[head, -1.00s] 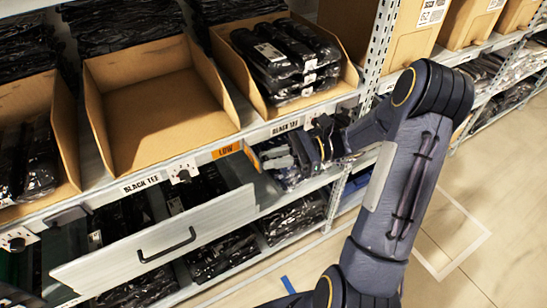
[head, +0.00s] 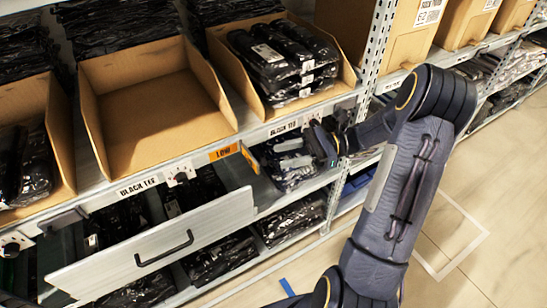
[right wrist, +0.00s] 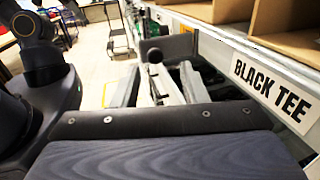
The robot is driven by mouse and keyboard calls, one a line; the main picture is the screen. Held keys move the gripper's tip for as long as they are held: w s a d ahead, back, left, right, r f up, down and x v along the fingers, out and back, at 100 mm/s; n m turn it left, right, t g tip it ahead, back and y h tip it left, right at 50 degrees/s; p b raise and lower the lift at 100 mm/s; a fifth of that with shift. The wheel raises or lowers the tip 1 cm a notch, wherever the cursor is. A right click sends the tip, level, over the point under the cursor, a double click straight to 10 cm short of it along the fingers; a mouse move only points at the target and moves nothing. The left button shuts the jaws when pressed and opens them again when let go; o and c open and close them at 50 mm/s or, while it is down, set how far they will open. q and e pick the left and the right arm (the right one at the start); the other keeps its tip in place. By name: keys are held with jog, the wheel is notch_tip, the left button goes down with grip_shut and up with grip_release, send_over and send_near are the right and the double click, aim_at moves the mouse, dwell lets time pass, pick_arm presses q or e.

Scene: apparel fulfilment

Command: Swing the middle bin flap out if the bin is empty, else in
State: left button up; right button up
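The middle bin (head: 92,112) is an open cardboard tray with a bare floor; I see nothing in it. Under its front edge, an orange LOW plate (head: 223,152) lies along the shelf edge. To its right, a yellow-orange flap (head: 249,157) stands out from the shelf at an angle. My right gripper (head: 322,142) is right of this flap, below the right bin (head: 240,75), with a gap between them. Its fingers are small and partly hidden, so I cannot tell their opening.
The right bin and left bin (head: 28,98) hold black bagged garments. Below, a pale drawer front (head: 165,245) with a dark handle projects from the shelf. A BLACK TEE label also shows in the right wrist view (right wrist: 272,90). Open floor (head: 490,210) lies right.

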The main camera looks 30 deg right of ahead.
jog(key=v, duration=0.3)
jog(key=shift+w, duration=0.1)
jog(key=shift+a, duration=0.1)
jog(key=s+a+r+n+g+h, duration=0.35)
jog(key=s+a+n, duration=0.3)
jog(key=a, duration=0.25)
jog(key=s+a+n+t+h+p, duration=0.1)
jog(key=s+a+n+t+h, duration=0.2)
jog(key=s+n+h, duration=0.6)
jog(key=n+t+h, duration=0.1)
jog(key=n, duration=0.2)
jog(key=shift+s+n, duration=0.25)
jog(key=shift+n, duration=0.1)
jog(key=shift+t, duration=0.25)
